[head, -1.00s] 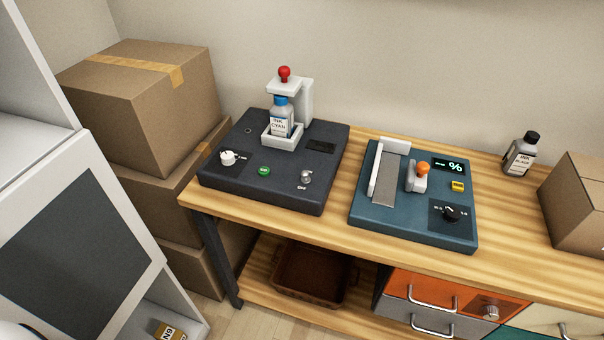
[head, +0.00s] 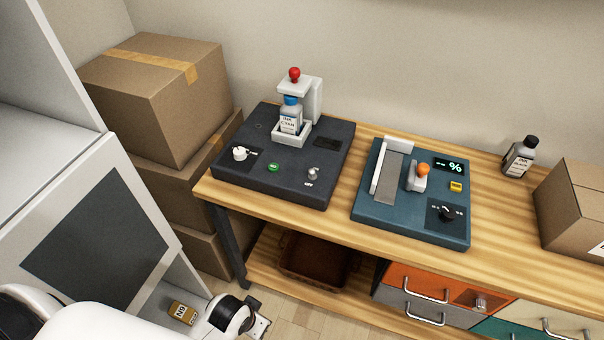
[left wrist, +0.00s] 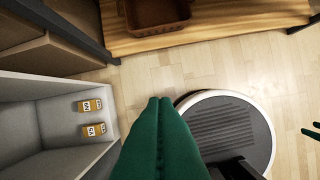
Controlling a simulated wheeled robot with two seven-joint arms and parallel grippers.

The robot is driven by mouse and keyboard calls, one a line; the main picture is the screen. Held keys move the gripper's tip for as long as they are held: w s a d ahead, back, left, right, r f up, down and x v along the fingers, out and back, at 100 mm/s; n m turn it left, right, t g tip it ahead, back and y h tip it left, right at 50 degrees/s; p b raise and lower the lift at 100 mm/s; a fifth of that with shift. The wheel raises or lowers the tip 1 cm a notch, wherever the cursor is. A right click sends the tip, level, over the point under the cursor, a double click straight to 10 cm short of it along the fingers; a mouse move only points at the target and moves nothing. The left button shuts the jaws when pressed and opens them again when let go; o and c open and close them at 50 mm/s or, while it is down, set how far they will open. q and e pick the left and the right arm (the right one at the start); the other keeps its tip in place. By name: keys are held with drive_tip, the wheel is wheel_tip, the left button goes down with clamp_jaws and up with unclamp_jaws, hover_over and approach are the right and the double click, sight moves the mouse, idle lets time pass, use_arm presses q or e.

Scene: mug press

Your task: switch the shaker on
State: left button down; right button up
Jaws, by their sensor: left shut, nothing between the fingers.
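The shaker is the dark grey machine (head: 245,185) at the left end of the wooden bench. It carries a cyan ink bottle (head: 290,117) upright in a white holder under a red knob (head: 294,74). Its front has a white dial (head: 239,153), a green button (head: 273,167) and a small metal toggle switch (head: 313,173) marked OFF. My left gripper (left wrist: 160,100) is shut and empty, over the floor in front of the bench, well below and apart from the shaker. Green tips, apparently my right gripper (left wrist: 311,131), show at the left wrist view's right edge, mostly cut off.
A teal machine (head: 410,220) with an orange-knobbed lever stands right of the shaker. A black ink bottle (head: 519,158) and a cardboard box (head: 570,210) are further right. A white cabinet (head: 120,190) and stacked boxes (head: 160,95) stand left. A brown bin (head: 305,262) sits below.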

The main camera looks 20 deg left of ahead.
use_arm(q)
drive_tip(key=w+r+m+t+p, duration=0.1)
drive_tip(key=w+r+m, duration=0.2)
drive_tip(key=r, duration=0.3)
drive_tip(key=w+d+r+m+t, duration=0.1)
drive_tip(key=w+r+m, duration=0.15)
drive_tip(key=r, duration=0.35)
drive_tip(key=w+r+m+t+p, duration=0.1)
drive_tip(key=w+r+m+t, duration=0.1)
drive_tip(key=r+m, duration=0.25)
drive_tip(key=m+t+h, duration=0.3)
drive_tip(key=m+t, duration=0.2)
drive_tip(key=m, duration=2.2)
approach(311, 176)
drive_tip(key=v, duration=0.4)
drive_tip(key=shift+a+f, duration=0.2)
drive_tip(key=shift+f, duration=0.1)
drive_tip(key=p+x, duration=0.1)
drive_tip(key=x, duration=0.9)
